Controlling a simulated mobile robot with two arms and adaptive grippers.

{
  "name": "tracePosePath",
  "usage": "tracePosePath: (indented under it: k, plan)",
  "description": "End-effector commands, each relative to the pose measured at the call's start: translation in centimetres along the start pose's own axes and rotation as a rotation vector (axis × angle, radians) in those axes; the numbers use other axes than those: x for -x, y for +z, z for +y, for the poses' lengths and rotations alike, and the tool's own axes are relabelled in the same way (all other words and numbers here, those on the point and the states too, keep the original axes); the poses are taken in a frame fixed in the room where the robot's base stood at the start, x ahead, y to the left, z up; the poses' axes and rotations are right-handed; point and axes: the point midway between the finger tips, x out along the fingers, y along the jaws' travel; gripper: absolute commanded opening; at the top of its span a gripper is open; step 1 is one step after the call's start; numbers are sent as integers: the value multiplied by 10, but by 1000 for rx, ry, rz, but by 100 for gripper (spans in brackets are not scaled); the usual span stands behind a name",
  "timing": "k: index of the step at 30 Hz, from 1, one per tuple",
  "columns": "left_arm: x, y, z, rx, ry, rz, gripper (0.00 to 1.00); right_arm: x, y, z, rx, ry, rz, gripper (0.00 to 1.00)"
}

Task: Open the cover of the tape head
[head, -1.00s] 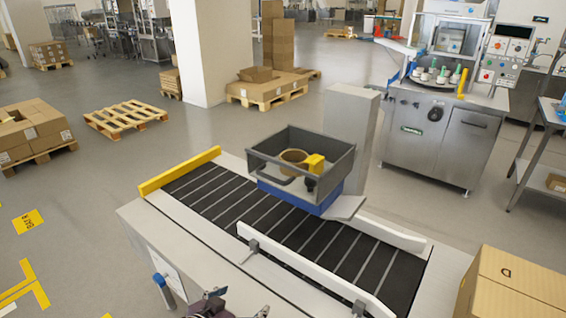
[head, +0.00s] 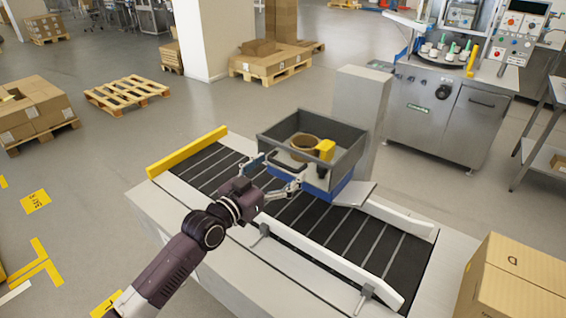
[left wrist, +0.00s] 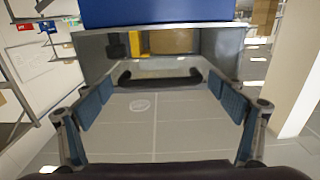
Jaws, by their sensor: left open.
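The tape head (head: 333,192) has a blue base and stands over the conveyor. Its cover (head: 350,140) is a dark grey box-shaped frame and looks closed. A tan roll (head: 304,143) and a yellow part (head: 325,150) show inside. My left gripper (head: 275,174) is open at the near left side of the cover. In the left wrist view, the cover's dark handle bar (left wrist: 160,83) lies ahead, between the two blue-padded fingers (left wrist: 162,108). I cannot tell whether the fingers touch it. My right gripper is not in view.
The black conveyor belt (head: 340,240) runs under the tape head, with a white rail (head: 320,262) in front and a yellow bar (head: 187,151) at its left end. A grey column (head: 358,105) stands behind. A cardboard box (head: 515,285) is at lower right.

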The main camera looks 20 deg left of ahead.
Motion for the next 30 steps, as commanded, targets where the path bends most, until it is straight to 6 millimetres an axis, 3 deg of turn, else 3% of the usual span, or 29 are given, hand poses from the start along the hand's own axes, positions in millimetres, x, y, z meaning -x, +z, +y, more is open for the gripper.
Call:
tracePosePath:
  k: [6,14,27,30]
  plan:
    - [-13,-1,1,1,0,1,88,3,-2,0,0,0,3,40]
    - [-14,0,1,0,1,0,87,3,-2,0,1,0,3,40]
    - [-13,0,1,1,1,-1,39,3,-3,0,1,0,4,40]
    - [-14,0,1,0,1,0,38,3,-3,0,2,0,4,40]
